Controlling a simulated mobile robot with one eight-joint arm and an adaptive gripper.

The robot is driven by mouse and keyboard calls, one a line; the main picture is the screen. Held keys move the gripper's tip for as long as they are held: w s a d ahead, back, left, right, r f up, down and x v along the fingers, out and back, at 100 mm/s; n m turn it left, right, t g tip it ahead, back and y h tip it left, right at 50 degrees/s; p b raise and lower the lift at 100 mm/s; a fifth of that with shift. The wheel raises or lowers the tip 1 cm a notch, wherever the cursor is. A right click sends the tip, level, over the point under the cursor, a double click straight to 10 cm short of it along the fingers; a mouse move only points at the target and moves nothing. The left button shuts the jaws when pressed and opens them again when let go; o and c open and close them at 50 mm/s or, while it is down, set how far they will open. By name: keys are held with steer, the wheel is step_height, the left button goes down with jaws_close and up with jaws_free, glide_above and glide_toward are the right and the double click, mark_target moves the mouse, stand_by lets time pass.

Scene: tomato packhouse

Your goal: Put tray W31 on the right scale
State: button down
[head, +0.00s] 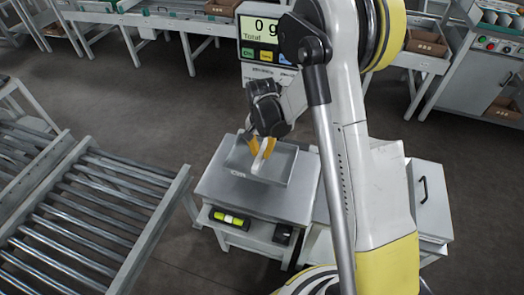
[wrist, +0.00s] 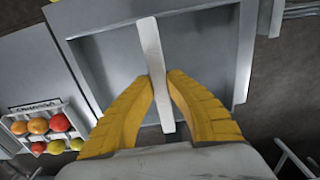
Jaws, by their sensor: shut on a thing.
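A shallow grey tray (head: 290,172) with a pale upright handle bar is over the grey scale platform (head: 213,188). My gripper (head: 263,150) has its yellow fingers closed on this bar. In the wrist view the fingers (wrist: 160,90) pinch the bar (wrist: 150,50) from both sides, and the tray (wrist: 205,45) shows around it and looks empty. The scale's display (head: 265,27) reads 0 g. I cannot tell whether the tray touches the platform, and I cannot read W31 on it.
A roller conveyor (head: 95,215) stands on the left, close to the scale. A white cabinet (head: 430,195) is on the right, partly behind my arm. A picture card of coloured tomatoes (wrist: 45,128) shows in the wrist view. Benches with brown boxes (head: 425,42) line the back; open floor lies between.

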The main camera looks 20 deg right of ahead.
steer(key=shift+f+b, duration=2.15)
steer(key=shift+f, duration=1.15)
steer(key=shift+f+b, duration=0.3)
steer(key=shift+b, duration=0.05)
steer(key=c, duration=1.4)
jaws_free()
steer(key=c, duration=0.3)
steer(key=shift+c, duration=0.2)
steer(key=shift+r+p, duration=2.15)
steer(key=shift+r, duration=1.35)
steer(key=shift+r, duration=0.1)
